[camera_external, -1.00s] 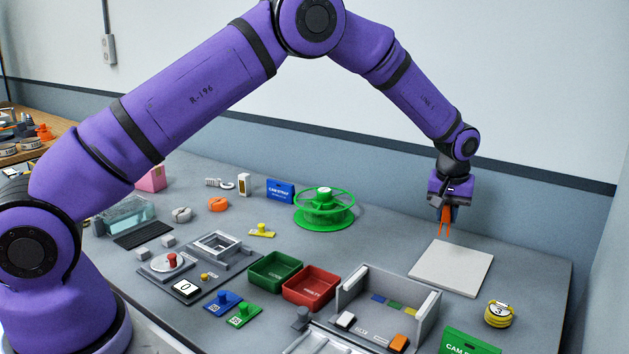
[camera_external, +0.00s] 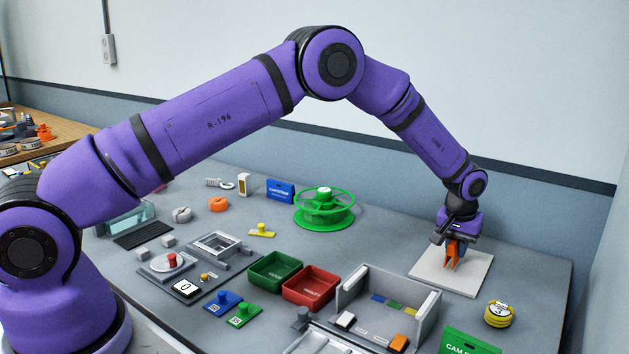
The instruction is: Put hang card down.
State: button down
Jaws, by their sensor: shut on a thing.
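My gripper (camera_external: 452,266) points down over the white square pad (camera_external: 477,286) at the right of the table. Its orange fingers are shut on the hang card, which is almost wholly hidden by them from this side. I cannot tell whether the card touches the pad. The bare part of the pad shows in front of and around the fingers.
A yellow strap roll (camera_external: 499,314) and a green card (camera_external: 468,342) stand in front of the pad. A grey walled fixture (camera_external: 388,290) is to its left. A green reel (camera_external: 324,208) and a blue box (camera_external: 280,191) stand farther back.

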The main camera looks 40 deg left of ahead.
jog(key=shift+f, duration=0.65)
jog(key=shift+f, duration=0.1)
jog(key=c, duration=1)
grip_release()
jog(key=shift+c, duration=0.2)
